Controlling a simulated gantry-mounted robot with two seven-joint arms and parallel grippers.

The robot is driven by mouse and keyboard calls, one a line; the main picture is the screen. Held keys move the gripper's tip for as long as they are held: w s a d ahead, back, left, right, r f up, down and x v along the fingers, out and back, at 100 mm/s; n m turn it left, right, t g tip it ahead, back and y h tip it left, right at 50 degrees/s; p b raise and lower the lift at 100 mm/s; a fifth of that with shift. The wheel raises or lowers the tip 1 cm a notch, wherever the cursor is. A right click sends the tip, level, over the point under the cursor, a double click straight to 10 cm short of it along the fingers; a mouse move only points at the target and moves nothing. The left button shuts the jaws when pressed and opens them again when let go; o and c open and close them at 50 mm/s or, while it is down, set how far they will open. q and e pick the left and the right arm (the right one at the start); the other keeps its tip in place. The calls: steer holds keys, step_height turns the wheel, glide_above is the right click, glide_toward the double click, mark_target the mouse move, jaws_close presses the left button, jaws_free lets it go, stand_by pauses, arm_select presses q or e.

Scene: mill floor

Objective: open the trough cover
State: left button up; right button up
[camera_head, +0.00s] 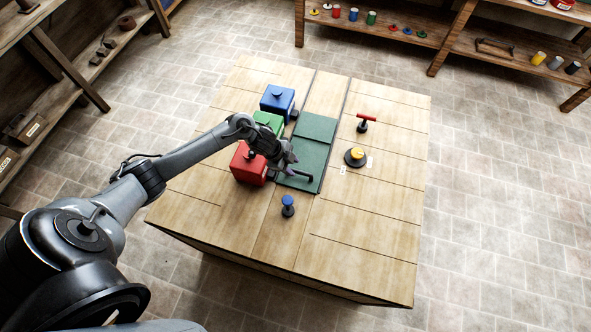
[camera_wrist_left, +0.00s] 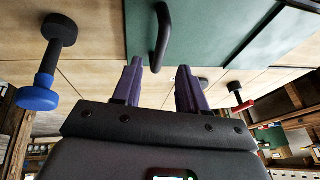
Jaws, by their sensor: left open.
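The trough cover (camera_head: 312,158) is a dark green panel set flat in the wooden table top, with a black bar handle (camera_head: 303,176) near its front end. In the left wrist view the cover (camera_wrist_left: 215,30) fills the upper middle, and the handle (camera_wrist_left: 162,38) stands up from it. My left gripper (camera_head: 291,167) is just left of the handle. In the left wrist view its two purple fingers (camera_wrist_left: 159,70) are apart and empty, with the handle just beyond the tips and roughly in line with the gap. My right gripper is not in view.
Blue (camera_head: 277,100), green (camera_head: 268,122) and red (camera_head: 247,165) boxes stand left of the cover. A blue-topped knob (camera_head: 288,205) stands in front. A red T-handle (camera_head: 365,121) and a yellow-topped black dial (camera_head: 355,156) are at right. The table's right front is clear.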

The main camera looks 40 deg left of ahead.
mark_target(298, 171)
arm_select(q)
steer(key=shift+b+x, duration=0.3)
steer(key=shift+x, duration=1.9)
steer(key=shift+c, duration=0.2)
jaws_close()
